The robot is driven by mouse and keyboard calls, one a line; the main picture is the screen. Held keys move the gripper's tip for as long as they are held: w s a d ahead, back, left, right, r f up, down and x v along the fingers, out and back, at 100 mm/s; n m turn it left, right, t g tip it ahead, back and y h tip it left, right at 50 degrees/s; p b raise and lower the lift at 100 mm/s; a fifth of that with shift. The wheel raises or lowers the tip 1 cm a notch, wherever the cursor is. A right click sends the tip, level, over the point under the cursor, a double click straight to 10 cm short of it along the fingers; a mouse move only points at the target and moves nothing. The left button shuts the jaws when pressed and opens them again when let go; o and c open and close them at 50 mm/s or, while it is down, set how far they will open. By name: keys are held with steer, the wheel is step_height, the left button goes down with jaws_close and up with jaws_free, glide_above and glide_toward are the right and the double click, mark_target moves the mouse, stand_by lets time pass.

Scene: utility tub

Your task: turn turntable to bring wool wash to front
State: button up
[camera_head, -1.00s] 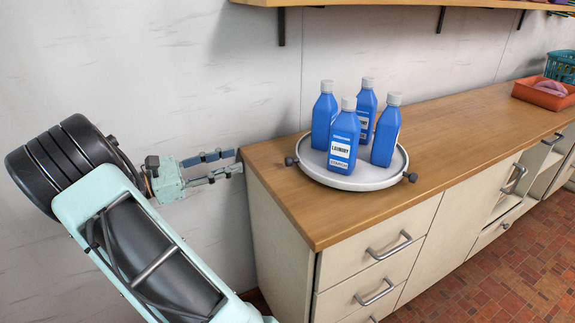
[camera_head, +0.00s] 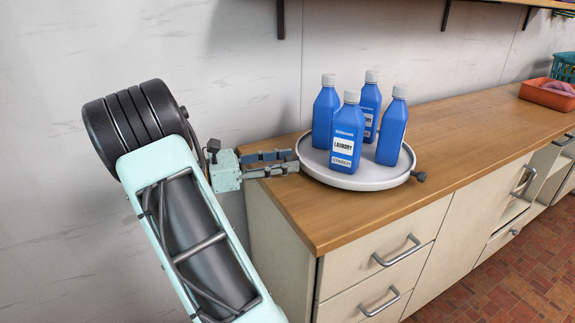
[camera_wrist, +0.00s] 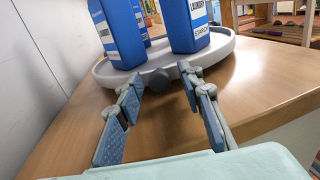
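The turntable (camera_head: 352,182) is a round, pale grey tray on the wooden counter, with dark knobs on its rim. Several similar blue bottles with grey caps stand upright on it. The front bottle (camera_head: 346,135) reads "LAUNDRY STARCH". The left bottle (camera_head: 325,112), back bottle (camera_head: 370,104) and right bottle (camera_head: 392,130) have labels I cannot read, so I cannot tell which is the wool wash. My gripper (camera_head: 295,161) is at the turntable's left rim. In the wrist view its fingers (camera_wrist: 160,90) are apart, with a rim knob (camera_wrist: 157,79) between the tips; contact is unclear.
The counter (camera_head: 455,155) is bare to the right of the turntable, up to an orange bin (camera_head: 546,94) and a teal basket (camera_head: 565,66). A wall stands close behind, with a shelf on brackets above. Drawers with handles (camera_head: 397,250) line the front.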

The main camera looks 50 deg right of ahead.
steer(key=shift+s+d, duration=0.25)
steer(key=shift+d, duration=0.25)
jaws_close()
